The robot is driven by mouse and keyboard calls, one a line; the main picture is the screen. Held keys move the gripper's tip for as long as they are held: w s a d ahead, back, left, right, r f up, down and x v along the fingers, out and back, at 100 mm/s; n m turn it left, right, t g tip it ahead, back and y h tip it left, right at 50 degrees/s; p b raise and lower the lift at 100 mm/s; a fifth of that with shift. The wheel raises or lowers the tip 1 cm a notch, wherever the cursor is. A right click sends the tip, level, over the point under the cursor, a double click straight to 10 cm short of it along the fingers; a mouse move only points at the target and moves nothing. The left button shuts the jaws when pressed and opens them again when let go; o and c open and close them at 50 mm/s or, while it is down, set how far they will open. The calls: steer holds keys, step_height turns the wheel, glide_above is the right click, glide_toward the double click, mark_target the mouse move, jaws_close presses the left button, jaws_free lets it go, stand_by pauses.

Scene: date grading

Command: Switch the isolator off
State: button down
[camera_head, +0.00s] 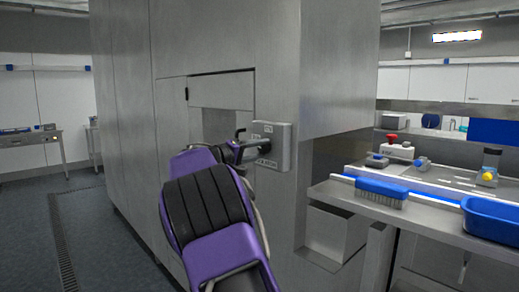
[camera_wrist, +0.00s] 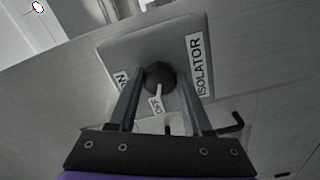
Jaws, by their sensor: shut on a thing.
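The isolator is a grey box (camera_head: 279,147) fixed to the steel cabinet wall; in the wrist view its plate (camera_wrist: 120,47) fills the middle, with the word ISOLATOR on its right side. A dark round knob (camera_wrist: 160,74) sits on the plate. Its pale pointer mark points down the picture, toward the label OFF; a partly hidden ON label is to the left. My gripper (camera_wrist: 160,72) has a finger on each side of the knob and is shut on it. In the head view my gripper (camera_head: 242,146) reaches the box from the left, and the knob is hidden.
A black hooked handle (camera_wrist: 236,121) is close to my right finger. Open floor (camera_head: 95,225) is at the left.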

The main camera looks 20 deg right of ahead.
steer(key=shift+n, duration=0.3)
steer(key=shift+c, duration=1.6)
jaws_free()
steer(key=b+v, duration=0.1)
steer(key=v, duration=1.6)
steer(key=shift+a, duration=0.2)
steer(key=shift+s, duration=0.15)
